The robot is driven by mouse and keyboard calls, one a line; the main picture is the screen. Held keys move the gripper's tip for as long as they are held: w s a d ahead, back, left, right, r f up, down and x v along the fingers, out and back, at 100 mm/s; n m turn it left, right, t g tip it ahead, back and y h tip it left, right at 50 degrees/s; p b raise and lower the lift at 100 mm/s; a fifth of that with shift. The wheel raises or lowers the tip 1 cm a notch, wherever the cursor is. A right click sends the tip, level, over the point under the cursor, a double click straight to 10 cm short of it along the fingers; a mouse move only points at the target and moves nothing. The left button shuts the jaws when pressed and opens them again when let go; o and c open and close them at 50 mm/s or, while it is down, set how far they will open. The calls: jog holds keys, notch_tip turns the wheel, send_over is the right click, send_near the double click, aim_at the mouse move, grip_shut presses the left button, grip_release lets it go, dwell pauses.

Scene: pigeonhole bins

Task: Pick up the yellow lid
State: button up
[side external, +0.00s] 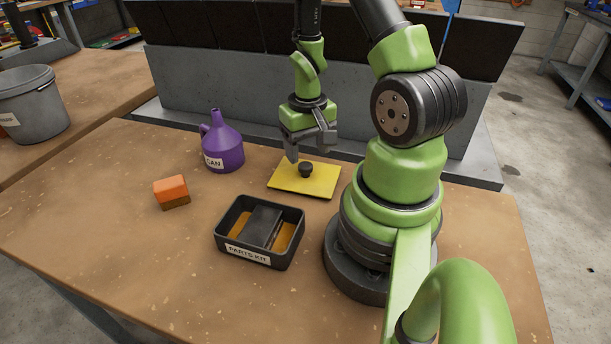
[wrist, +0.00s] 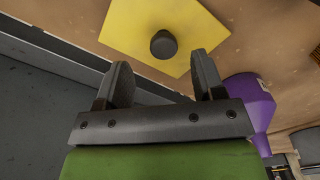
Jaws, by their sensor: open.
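The yellow lid (side external: 294,181) is a flat square plate with a round black knob (side external: 306,170) at its middle. It lies flat on the table, behind the black box. In the wrist view the lid (wrist: 135,30) and its knob (wrist: 163,44) lie ahead of the fingertips, with the knob roughly in line with the gap. My gripper (side external: 309,156) is above the lid's back edge, pointing down. In the wrist view my gripper (wrist: 160,75) has its two fingers apart with nothing between them.
A purple can (side external: 224,148) stands left of the lid. An orange block (side external: 171,191) lies further left. A black box labelled PARTS KIT (side external: 247,252) is in front of the lid. A grey bin unit (side external: 230,90) rises behind. The table's front left is clear.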

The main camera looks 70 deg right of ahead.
aim_at(305, 165)
notch_tip(305, 165, down, 5)
jog(key=shift+w+a+r, duration=0.1)
jog(key=shift+w, duration=0.05)
grip_shut()
dwell(0.4)
jog(key=shift+r, duration=0.15)
